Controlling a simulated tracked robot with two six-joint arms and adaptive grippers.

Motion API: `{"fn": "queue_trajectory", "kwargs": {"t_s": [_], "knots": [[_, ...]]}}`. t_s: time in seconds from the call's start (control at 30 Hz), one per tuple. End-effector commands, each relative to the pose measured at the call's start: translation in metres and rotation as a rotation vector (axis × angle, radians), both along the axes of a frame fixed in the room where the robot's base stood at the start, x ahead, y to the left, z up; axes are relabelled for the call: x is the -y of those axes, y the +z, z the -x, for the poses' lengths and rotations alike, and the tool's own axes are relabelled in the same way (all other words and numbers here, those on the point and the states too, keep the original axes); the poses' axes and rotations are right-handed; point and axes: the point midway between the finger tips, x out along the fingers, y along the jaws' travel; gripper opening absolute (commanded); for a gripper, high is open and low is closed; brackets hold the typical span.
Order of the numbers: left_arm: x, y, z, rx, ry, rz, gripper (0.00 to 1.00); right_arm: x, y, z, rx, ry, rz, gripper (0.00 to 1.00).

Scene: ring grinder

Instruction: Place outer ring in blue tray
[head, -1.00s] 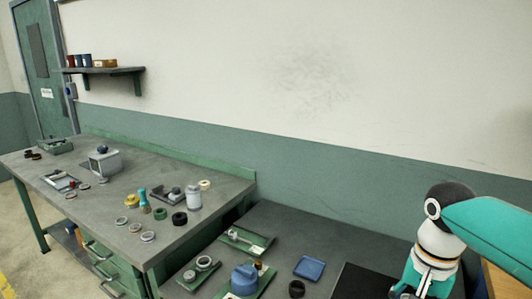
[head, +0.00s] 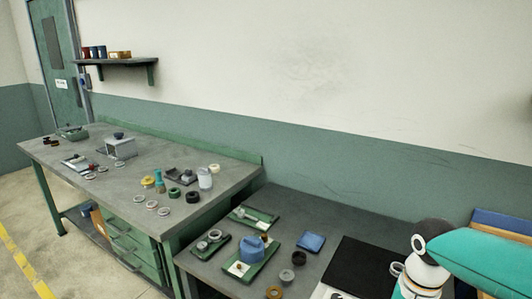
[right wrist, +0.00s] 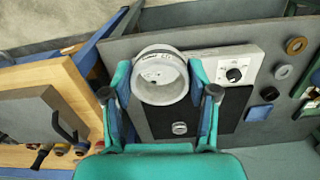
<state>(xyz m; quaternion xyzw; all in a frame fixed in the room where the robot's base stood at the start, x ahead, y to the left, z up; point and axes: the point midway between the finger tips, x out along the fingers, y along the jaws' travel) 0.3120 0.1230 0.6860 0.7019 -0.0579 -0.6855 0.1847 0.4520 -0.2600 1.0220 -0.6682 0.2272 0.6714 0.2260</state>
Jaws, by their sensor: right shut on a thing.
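A large grey outer ring (right wrist: 160,52) with lettering on its rim sits between the teal fingers of my right gripper (right wrist: 158,80) in the right wrist view. The gripper is shut on it, above the bench. In the head view my right arm comes in from the right; its fingers are cut off at the bottom edge. The blue tray (head: 311,242) lies flat on the near bench, left of my right arm, and looks empty. It also shows in the right wrist view (right wrist: 257,113), right of the gripper. My left gripper is not in view.
A black mat (head: 355,262) lies right of the tray, with a small ring (right wrist: 180,128) on it. A white box with a knob (right wrist: 236,73) stands beside the mat. Loose rings (head: 299,258) lie near the tray. Green trays (head: 268,265) with parts stand to its left.

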Motion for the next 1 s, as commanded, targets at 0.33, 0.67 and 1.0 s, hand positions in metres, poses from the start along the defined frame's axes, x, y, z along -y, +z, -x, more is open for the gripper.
{"fn": "queue_trajectory", "kwargs": {"t_s": [0.33,0.67,1.0], "knots": [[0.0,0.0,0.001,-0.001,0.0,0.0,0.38,-0.034,-0.132,-0.013,-0.014,0.318,-0.003,0.17],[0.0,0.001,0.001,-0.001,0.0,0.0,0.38,-0.06,-0.172,-0.049,0.002,0.635,-0.003,0.17],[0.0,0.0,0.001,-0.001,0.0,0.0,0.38,-0.062,-0.171,-0.051,0.002,0.658,-0.003,0.17]]}}
